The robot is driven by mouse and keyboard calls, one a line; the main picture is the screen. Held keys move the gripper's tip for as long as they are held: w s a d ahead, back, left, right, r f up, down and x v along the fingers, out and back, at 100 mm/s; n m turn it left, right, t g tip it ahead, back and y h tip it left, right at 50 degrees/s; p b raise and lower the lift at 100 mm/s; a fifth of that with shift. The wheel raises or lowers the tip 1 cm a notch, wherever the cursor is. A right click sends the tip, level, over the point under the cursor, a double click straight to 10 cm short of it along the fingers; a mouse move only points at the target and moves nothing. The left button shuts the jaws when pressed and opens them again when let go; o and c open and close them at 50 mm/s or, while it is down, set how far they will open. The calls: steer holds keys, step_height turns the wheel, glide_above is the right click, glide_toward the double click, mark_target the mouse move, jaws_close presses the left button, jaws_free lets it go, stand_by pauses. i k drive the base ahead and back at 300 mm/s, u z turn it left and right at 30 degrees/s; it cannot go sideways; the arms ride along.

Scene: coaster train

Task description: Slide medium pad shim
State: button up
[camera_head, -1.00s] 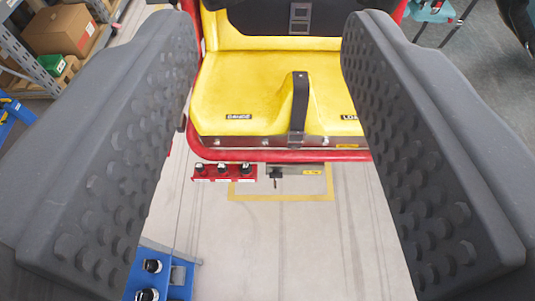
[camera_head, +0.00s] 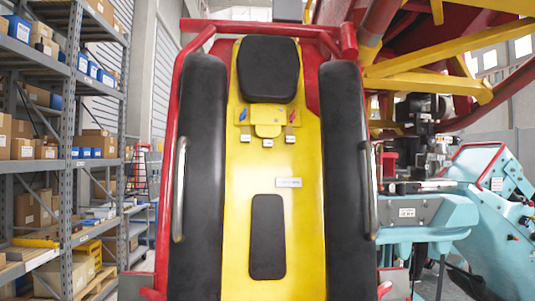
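A tall yellow seat back (camera_head: 240,210) faces me, with a black headrest (camera_head: 268,68) on top. Long black pads run down its left side (camera_head: 194,180) and right side (camera_head: 348,180). Below the headrest is a small yellow fitting (camera_head: 267,116) with a blue piece (camera_head: 243,114) at left and a red piece (camera_head: 293,116) at right. Several small pale tags (camera_head: 268,142) hang under it; their lettering is too small to read. I cannot tell which piece is the medium pad shim. A white label (camera_head: 289,182) and a dark lower pad (camera_head: 267,237) sit below. My gripper is not in view.
A red frame with metal side handles (camera_head: 179,190) surrounds the seat. Shelving with boxes (camera_head: 62,150) stands at left. At right are a teal machine (camera_head: 490,215) and red and yellow beams (camera_head: 430,85). A narrow aisle lies between shelving and seat.

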mark_target(268, 142)
steer(key=u, duration=0.1)
steer(key=i, duration=1.55)
steer(key=u, duration=0.4)
